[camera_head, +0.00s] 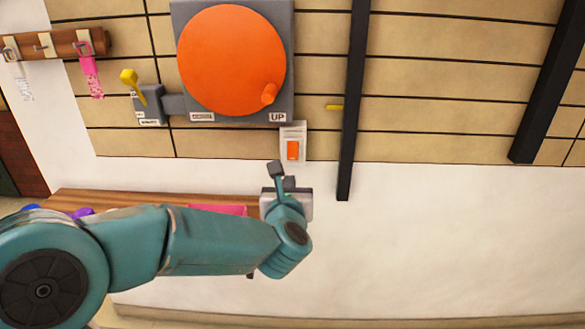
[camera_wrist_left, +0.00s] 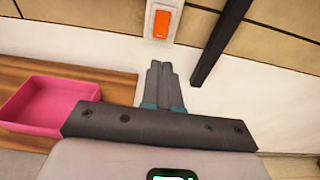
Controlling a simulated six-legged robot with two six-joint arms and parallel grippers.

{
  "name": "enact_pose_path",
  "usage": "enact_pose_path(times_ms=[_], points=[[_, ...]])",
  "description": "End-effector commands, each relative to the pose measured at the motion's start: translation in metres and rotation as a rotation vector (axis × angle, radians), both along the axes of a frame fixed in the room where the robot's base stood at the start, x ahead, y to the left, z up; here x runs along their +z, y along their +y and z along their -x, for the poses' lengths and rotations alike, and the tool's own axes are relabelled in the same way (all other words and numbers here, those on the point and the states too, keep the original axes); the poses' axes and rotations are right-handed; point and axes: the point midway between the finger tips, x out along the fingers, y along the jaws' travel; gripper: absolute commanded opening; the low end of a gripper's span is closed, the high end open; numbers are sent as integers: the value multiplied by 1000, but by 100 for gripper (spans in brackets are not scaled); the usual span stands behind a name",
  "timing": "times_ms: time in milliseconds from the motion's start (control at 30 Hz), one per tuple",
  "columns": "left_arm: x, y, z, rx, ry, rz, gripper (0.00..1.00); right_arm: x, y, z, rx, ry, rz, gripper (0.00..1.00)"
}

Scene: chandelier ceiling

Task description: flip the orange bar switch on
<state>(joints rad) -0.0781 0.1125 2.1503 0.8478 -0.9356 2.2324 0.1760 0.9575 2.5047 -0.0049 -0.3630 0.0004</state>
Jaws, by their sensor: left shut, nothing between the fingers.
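The orange bar switch (camera_head: 292,150) is a small orange rocker on a white plate, fixed to the wall below the grey panel. It also shows at the top of the left wrist view (camera_wrist_left: 161,24). My left gripper (camera_head: 276,168) is shut and empty, just below and slightly left of the switch in the head view. In the left wrist view its closed fingers (camera_wrist_left: 160,68) point up toward the switch, with a visible gap between. I cannot tell how the rocker is set. My right gripper is not in view.
A big orange disc (camera_head: 232,58) on a grey panel hangs above the switch, with a yellow-handled lever (camera_head: 130,78) to its left. A dark post (camera_head: 352,100) stands to the right. A pink tray (camera_wrist_left: 48,100) lies on a wooden shelf (camera_wrist_left: 100,77) below.

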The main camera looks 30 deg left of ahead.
Motion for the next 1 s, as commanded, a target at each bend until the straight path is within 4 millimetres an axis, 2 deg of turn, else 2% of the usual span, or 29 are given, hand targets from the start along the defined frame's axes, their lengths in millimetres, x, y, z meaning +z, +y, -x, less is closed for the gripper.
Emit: enact_pose_path(times_ms=[300, 433, 1000], points=[[0, 0, -1, -1, 0, -1, 0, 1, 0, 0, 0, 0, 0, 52], [-2, 5, -10, 0, 4, 0, 0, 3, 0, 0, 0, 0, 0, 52], [-18, 62, -103, 0, 3, -1, 0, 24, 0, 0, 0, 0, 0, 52]])
